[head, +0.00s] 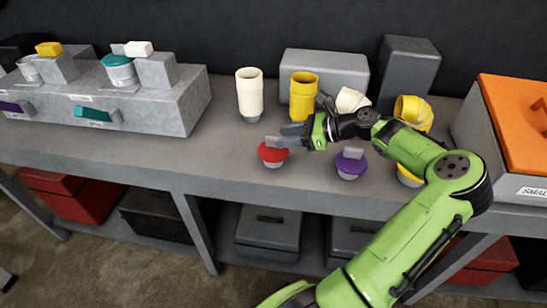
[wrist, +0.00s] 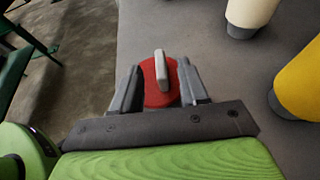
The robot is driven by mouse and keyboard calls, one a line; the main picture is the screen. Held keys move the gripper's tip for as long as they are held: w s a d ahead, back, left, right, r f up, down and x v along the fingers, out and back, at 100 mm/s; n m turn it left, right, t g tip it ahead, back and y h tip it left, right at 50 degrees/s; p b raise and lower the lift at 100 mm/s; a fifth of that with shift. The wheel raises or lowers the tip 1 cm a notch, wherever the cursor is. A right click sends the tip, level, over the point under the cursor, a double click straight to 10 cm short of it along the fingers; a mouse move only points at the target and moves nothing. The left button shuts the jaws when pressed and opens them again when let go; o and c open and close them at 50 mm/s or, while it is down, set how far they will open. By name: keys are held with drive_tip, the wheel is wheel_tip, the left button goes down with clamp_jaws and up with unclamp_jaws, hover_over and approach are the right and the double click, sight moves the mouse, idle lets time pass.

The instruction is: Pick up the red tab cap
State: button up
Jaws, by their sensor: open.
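The red tab cap (head: 272,156) sits on the grey bench top near its front edge, with a grey upright tab on top. In the wrist view the red tab cap (wrist: 160,92) lies between the two grey fingers. My gripper (head: 284,136) is open, reaching in from the right at the cap. In the wrist view my gripper (wrist: 158,88) has one finger on each side of the cap, with small gaps showing.
A purple tab cap (head: 350,163) stands to the right of the red one. A cream cylinder (head: 249,95) and a yellow cylinder (head: 303,98) stand behind. A grey block fixture (head: 150,108) is at left, an orange-topped box (head: 515,120) at right.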

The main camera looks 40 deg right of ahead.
sight(275, 137)
drive_tip(key=b+x, duration=0.1)
drive_tip(key=x, duration=0.3)
drive_tip(key=shift+f+b, duration=0.2)
drive_tip(key=shift+b, duration=0.15)
drive_tip(key=shift+r, duration=0.15)
clamp_jaws()
wheel_tip(275, 137, up, 10)
drive_tip(key=p, duration=0.5)
